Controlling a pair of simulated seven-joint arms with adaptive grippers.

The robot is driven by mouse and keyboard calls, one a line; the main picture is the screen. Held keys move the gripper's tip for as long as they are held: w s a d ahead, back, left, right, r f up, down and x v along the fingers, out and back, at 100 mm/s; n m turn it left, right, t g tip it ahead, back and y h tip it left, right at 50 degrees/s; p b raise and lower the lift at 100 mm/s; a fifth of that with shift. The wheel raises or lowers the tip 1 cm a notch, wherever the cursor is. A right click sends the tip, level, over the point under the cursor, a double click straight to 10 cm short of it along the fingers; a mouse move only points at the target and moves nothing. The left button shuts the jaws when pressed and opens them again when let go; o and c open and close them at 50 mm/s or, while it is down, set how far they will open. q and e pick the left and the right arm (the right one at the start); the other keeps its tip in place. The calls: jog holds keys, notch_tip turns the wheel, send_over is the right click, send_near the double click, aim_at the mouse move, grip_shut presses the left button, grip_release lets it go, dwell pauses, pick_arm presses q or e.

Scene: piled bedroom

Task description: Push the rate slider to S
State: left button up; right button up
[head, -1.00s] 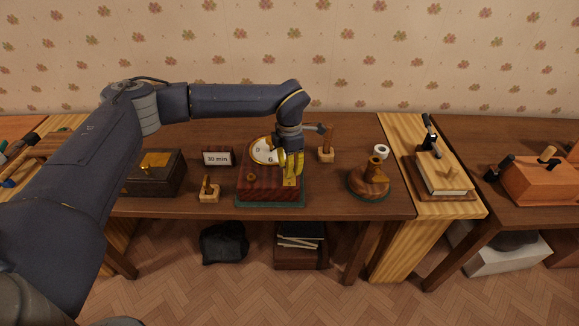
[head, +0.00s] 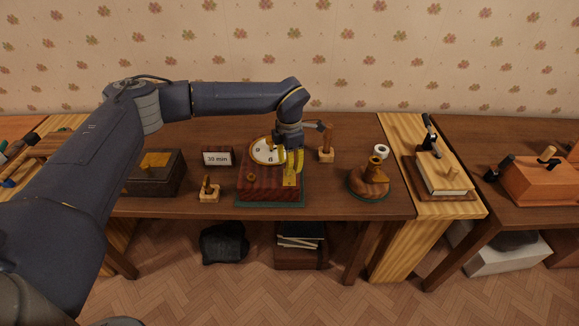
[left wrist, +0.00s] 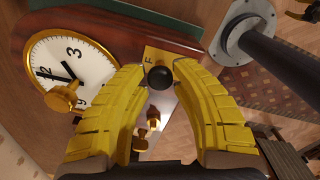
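The wooden clock (head: 262,184) stands on a green mat on the table, with a white gold-rimmed dial (head: 265,151) and a brass plate (head: 290,177) on top. In the left wrist view a round black knob (left wrist: 160,77) sits at the plate by a letter F (left wrist: 151,58). No S is readable. My left gripper (head: 291,172) is over the plate, fingers pointing down. In the wrist view its yellow fingers (left wrist: 160,68) are parted, one each side of the knob, with small gaps seeming to show. My right gripper is not in view.
A "30 min" sign (head: 217,158) and a small wooden stand (head: 209,189) are left of the clock. A wooden post (head: 326,146) stands close behind right, and a round wooden piece (head: 370,184) is further right. A dark box (head: 155,177) is at left.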

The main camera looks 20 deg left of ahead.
pick_arm(q)
jog(key=o, duration=0.4)
jog(key=shift+r, duration=3.45)
jog(key=shift+r, duration=5)
